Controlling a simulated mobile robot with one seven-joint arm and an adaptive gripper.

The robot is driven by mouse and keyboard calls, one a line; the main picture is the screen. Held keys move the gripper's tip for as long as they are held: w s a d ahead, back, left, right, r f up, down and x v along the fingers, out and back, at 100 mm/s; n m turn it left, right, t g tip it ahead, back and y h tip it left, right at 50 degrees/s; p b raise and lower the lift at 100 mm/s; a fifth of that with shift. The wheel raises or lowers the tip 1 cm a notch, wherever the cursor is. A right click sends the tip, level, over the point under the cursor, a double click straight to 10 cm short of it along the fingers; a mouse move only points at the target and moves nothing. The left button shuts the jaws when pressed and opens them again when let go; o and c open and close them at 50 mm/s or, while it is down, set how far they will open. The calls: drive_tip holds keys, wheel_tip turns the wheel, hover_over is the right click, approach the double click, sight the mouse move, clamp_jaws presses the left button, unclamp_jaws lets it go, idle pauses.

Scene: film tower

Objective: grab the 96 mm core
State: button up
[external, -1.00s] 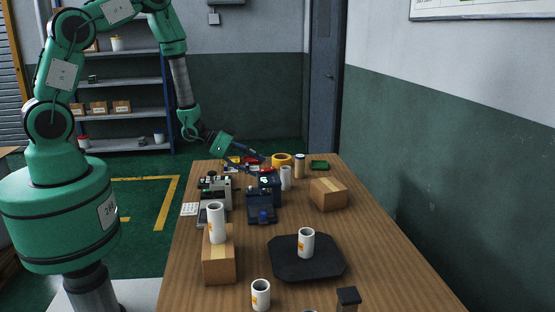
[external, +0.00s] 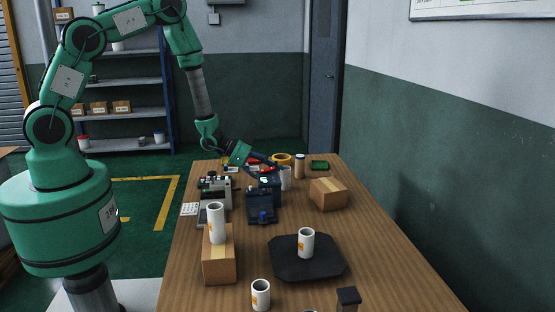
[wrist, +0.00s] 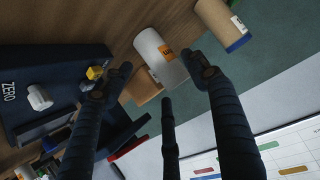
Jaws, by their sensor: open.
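A white core (external: 285,179) with an orange label stands on the table's far part; it also shows in the wrist view (wrist: 156,52). My gripper (external: 277,169) is open beside it. In the wrist view its fingers (wrist: 162,80) are spread, with the white core beyond and between their tips; contact cannot be told. A tan core (external: 300,166) stands just behind. Other white cores stand on a cardboard box (external: 216,224), on a black plate (external: 306,241) and at the table's front (external: 261,294). Sizes cannot be read, so which is the 96 mm core cannot be told.
A dark device marked ZERO (wrist: 40,78) is close to my fingers in the wrist view. A yellow roll (external: 282,158) and a green item (external: 319,165) lie at the back. A cardboard box (external: 328,194) sits to the right. The table's right front is mostly clear.

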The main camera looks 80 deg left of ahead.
sight(285, 190)
drive_tip(key=shift+w, duration=0.2)
drive_tip(key=shift+b+x, duration=0.6)
drive_tip(key=shift+x, duration=2.05)
drive_tip(key=shift+d, duration=0.1)
drive_tip(key=c, duration=1)
